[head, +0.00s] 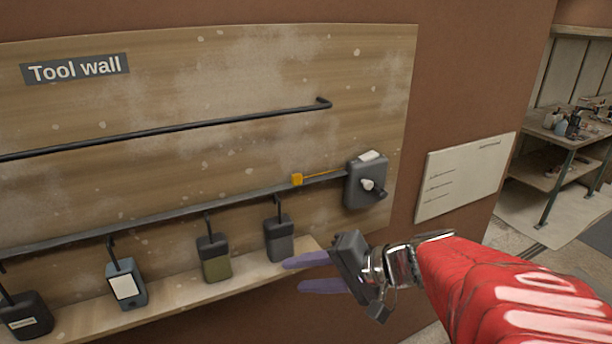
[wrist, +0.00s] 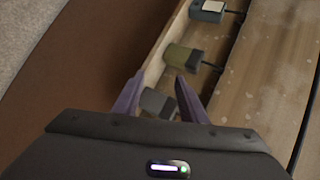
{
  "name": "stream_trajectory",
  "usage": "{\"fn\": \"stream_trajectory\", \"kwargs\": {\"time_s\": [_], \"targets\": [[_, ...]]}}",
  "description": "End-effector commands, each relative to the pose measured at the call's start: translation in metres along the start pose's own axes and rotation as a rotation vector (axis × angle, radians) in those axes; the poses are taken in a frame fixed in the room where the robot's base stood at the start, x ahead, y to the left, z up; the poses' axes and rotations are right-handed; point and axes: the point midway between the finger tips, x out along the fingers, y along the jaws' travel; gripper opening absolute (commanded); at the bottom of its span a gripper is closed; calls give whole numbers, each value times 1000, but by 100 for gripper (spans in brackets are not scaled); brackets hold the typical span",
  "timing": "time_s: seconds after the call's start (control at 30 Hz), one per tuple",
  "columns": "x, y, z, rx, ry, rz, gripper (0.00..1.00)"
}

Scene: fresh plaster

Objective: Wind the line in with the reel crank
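The reel (head: 364,184) is a dark grey box with a white label on top, fixed at the right end of the tool wall. Its crank (head: 372,188) has a light hub and a dark handle on the front. A yellow line runs left from the reel to an orange tag (head: 297,179) by the dark rail. My gripper (head: 304,274) is below and left of the reel, apart from it, with its purple fingers spread and nothing between them. The fingers also show apart in the wrist view (wrist: 158,97). The reel is not in the wrist view.
Several tools hang from the rail above a wooden ledge (head: 168,291); the dark grey one (head: 279,240) is nearest my fingers, the olive one (head: 214,260) left of it. A white board (head: 465,177) is on the wall at right. A workbench (head: 565,145) stands far right.

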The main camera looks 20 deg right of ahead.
Motion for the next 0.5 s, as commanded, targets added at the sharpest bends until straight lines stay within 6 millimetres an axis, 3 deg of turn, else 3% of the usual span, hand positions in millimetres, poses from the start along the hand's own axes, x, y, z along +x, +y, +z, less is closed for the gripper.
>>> {"fn": "stream_trajectory", "kwargs": {"time_s": [0.03, 0.2, 0.5], "targets": [[5, 0, 18, -46, -39, 48, 39], [12, 14, 64, -191, -136, 227, 39], [-2, 36, 107, -499, -189, 504, 39]]}}
